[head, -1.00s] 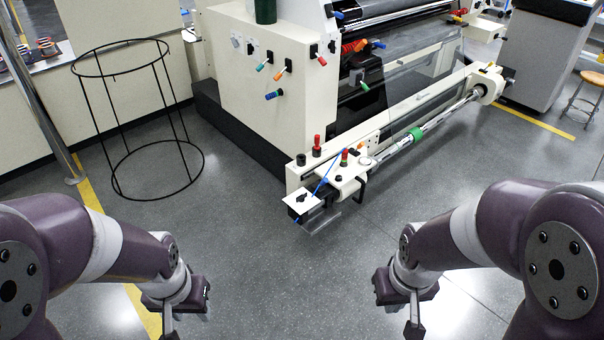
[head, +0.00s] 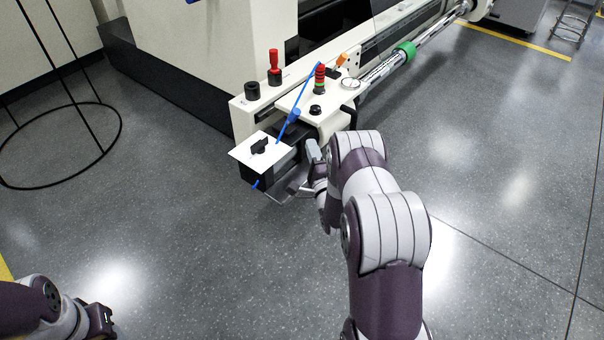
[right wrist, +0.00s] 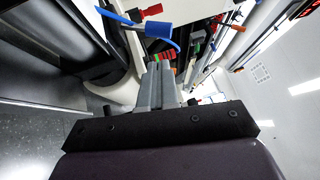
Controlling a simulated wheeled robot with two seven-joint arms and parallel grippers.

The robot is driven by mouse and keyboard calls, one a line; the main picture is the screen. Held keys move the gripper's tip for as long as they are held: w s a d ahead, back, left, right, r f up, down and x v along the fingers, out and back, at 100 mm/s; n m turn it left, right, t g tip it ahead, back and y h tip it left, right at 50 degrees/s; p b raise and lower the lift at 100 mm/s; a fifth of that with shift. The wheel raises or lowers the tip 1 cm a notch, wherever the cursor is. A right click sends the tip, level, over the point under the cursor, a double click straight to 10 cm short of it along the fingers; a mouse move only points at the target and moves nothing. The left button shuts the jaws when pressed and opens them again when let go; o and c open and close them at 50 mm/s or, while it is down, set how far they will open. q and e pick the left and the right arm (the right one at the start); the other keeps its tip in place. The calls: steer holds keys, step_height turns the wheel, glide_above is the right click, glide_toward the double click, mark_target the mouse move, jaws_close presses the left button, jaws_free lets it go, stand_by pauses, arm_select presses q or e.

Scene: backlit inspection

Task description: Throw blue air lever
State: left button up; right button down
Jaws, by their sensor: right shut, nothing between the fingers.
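A small blue lever piece (head: 293,116) sits on a thin blue tube at the near end of the machine's rail, beside a white plate with a black knob. It also shows in the right wrist view (right wrist: 158,30), just beyond my fingers. My right gripper (head: 312,150) is shut and empty, just below and to the right of the blue piece; its fingers show pressed together in the right wrist view (right wrist: 157,80). They look apart from the blue piece. My left gripper (head: 103,320) is low at the left edge; its fingers are not clear.
Red and black buttons (head: 320,80) stand on the white rail end close to my right gripper. The white plate (head: 262,152) juts out at its left. A black wire stand (head: 60,128) is at the far left. The grey floor in front is clear.

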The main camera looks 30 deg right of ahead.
mark_target(291, 119)
step_height(291, 119, down, 6)
steer(key=s+d+m+t+h+b, duration=0.1)
steer(key=s+m+t+b, duration=0.1)
steer(key=s+m+b, duration=0.1)
arm_select(q)
step_height(291, 119, down, 13)
steer(key=b, duration=0.7)
arm_select(e)
steer(key=w+r, duration=0.6)
steer(key=w, duration=0.5)
steer(key=shift+d+r+t, duration=0.3)
steer(key=shift+d+r, duration=0.05)
